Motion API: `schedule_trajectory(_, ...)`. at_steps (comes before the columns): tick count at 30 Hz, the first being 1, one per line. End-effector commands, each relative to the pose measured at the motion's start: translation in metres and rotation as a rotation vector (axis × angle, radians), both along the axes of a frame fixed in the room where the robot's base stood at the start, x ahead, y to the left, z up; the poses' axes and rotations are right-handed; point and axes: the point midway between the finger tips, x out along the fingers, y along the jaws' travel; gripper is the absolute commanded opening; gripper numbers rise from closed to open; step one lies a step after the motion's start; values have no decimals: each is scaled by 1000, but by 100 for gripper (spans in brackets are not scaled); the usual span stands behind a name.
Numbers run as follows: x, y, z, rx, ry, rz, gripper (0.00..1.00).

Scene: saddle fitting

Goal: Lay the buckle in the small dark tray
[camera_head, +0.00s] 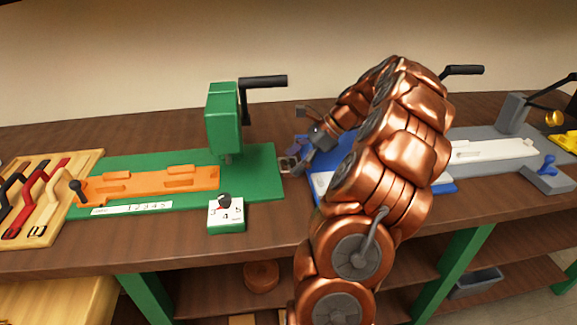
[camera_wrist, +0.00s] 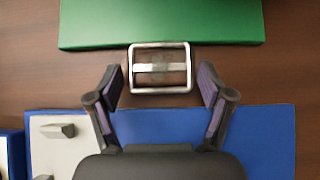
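The buckle (camera_wrist: 160,47), a silver rectangular frame with a centre bar, lies on the brown wood between the green board and the blue board in the wrist view. It also shows small in the head view (camera_head: 288,165). My gripper (camera_wrist: 161,78) is open, with one finger on either side of the buckle's near part and a gap on both sides. In the head view my gripper (camera_head: 302,157) is beside the buckle, partly hidden by my arm. A small dark grey tray (camera_head: 475,284) sits on the lower shelf at the right; I cannot tell whether it is the task's tray.
A green press (camera_head: 225,120) with a black crank stands left of the buckle on a green board (camera_head: 262,178). A numbered green block (camera_head: 226,214) is near the bench's front edge. A blue board (camera_wrist: 265,135) lies under my gripper. A grey machine (camera_head: 513,118) stands right.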

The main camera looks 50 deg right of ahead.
Motion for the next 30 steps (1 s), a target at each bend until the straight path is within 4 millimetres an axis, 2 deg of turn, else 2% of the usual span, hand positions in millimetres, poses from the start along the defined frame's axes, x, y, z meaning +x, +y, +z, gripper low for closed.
schedule_trajectory(1,0,0,0,0,0,0,71)
schedule_trajectory(9,0,0,0,0,0,0,43)
schedule_trajectory(10,0,0,0,0,0,0,43)
schedule_trajectory(11,0,0,0,0,0,0,38)
schedule_trajectory(20,0,0,5,0,-1,1,38)
schedule_trajectory(30,1,-1,34,-5,-3,-1,37)
